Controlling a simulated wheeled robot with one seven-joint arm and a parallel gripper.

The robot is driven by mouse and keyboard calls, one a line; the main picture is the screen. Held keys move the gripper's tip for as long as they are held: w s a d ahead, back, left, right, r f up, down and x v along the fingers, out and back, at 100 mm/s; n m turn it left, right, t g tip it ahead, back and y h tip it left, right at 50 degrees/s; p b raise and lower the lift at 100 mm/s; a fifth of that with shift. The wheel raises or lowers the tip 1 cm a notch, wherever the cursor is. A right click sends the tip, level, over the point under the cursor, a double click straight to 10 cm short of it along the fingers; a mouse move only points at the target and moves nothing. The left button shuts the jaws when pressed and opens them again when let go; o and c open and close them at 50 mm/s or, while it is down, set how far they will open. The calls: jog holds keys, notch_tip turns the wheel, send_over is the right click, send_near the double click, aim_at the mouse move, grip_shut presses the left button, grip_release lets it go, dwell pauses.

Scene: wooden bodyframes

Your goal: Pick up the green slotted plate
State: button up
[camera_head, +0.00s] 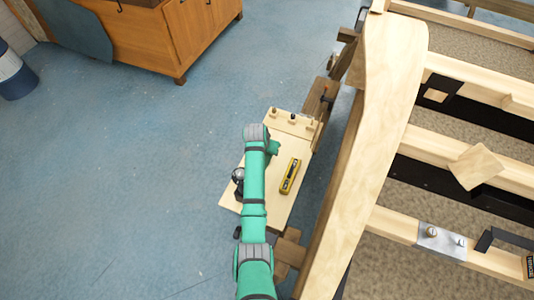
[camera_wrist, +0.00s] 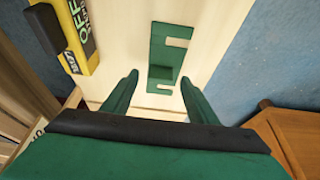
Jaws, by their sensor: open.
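The green slotted plate (camera_wrist: 157,45) lies flat on a pale wooden board (camera_wrist: 120,50) in the wrist view, ahead of my gripper. It has pale slots cut into its right side, and a small dark block shows near its lower left part. My gripper (camera_wrist: 159,79) is open, with one green finger on each side of the plate's near end. Nothing is held between the fingers. I cannot tell the height of the fingertips above the board. In the head view my green arm covers much of the board (camera_head: 230,196), and I cannot make out the plate there.
A yellow and black tool (camera_head: 290,176) lies on the board; it also shows at the left in the wrist view (camera_wrist: 72,30). Small pegs (camera_head: 293,115) stand at the board's far end. A large wooden frame (camera_head: 375,120) stands to the right. Blue floor is open at left.

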grip_shut()
notch_tip(320, 180, up, 15)
dwell(1.6)
